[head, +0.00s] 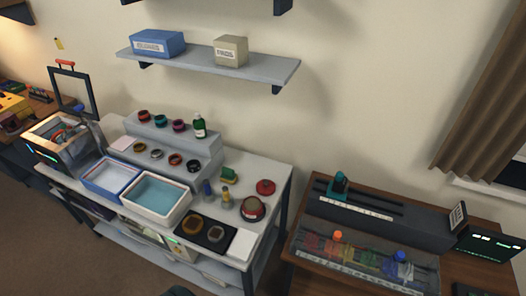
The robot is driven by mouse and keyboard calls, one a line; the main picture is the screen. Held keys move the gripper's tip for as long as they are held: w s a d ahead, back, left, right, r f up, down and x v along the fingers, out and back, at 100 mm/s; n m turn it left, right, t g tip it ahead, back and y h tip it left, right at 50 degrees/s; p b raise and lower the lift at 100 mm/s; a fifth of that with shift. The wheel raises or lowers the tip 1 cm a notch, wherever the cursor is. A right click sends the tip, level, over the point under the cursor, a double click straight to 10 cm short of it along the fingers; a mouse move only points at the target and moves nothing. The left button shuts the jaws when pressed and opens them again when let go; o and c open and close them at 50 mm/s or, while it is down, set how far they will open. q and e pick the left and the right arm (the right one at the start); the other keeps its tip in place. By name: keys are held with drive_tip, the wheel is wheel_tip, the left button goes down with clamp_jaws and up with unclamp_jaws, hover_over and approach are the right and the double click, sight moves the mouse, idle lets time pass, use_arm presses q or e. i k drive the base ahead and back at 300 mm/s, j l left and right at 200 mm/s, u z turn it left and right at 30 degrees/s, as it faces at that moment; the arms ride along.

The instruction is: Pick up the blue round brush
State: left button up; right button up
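A small upright blue item (207,188), which looks like the blue round brush, stands on the white bench (268,172) right of the trays. It is too small to make out its bristles. A similar yellow item (226,194) stands just to its right. Neither of my grippers can be made out in the head view. A dark shape shows at the bottom edge, too cut off to identify.
A green and yellow block (229,174), a red lid (265,187) and a red-rimmed round pot (253,208) are near the blue item. A dark mat (207,246) with round parts lies in front. A blue tray (112,177) and a water-filled tray (156,200) stand left.

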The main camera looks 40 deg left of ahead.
sight(209, 195)
drive_tip(key=u, duration=1.95)
